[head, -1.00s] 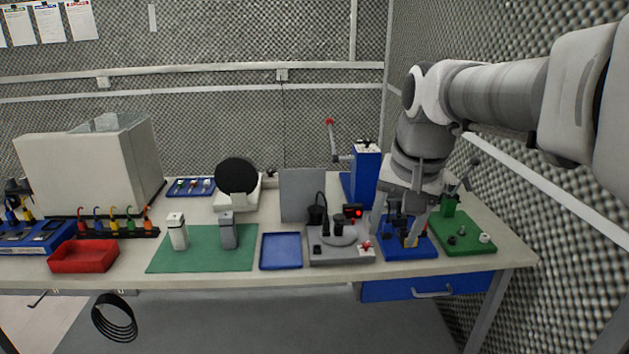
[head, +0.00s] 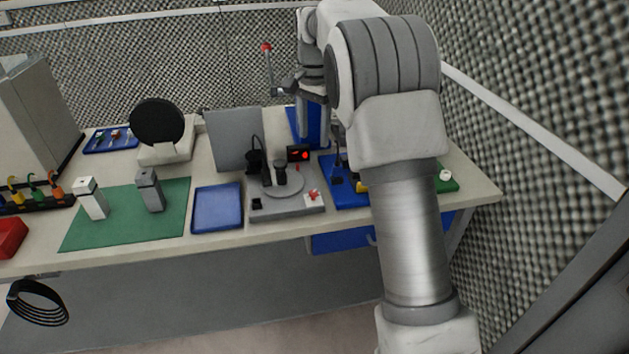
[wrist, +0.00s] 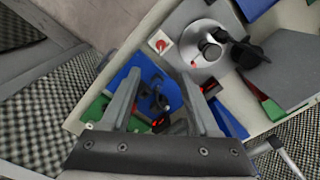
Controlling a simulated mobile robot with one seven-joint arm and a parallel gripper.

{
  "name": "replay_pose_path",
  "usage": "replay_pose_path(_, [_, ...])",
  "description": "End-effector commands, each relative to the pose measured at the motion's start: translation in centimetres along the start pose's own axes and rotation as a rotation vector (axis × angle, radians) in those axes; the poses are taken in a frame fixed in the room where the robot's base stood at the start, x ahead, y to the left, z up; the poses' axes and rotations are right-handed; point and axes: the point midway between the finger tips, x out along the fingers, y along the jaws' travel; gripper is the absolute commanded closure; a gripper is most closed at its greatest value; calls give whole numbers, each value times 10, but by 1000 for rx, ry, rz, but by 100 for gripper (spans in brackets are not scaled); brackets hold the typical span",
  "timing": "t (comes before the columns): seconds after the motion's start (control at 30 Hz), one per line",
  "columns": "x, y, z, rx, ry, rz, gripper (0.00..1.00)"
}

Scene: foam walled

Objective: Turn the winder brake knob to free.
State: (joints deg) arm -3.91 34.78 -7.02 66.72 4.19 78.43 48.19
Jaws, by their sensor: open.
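A blue board (head: 345,195) with dark upright parts and a yellow piece stands at the right of the bench, partly hidden behind my arm in the head view. It also shows in the wrist view (wrist: 172,90), with black parts (wrist: 158,100) on it. I cannot tell which part is the winder brake knob. My gripper (wrist: 162,75) is open and empty, its two fingers spread over the blue board in the wrist view. They look apart from the black parts, but the height is unclear. In the head view my arm hides much of that area.
A grey unit (head: 285,203) with a round plate and a red knob (head: 313,196) stands left of the blue board. A blue press with a red-tipped lever (head: 266,47) stands behind. A green board (head: 447,184) is at the right. A blue tray (head: 217,207) lies left.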

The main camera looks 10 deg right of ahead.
Motion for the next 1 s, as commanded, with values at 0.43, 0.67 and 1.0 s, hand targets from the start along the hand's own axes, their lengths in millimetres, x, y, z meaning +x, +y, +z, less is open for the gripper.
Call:
replay_pose_path(0.43, [58,-2,-1,11,-5,8,38])
replay_pose_path(0.67, [109,-1,-1,11,-5,8,38])
replay_pose_path(1.0, [167,-1,-1,10,-4,7,38])
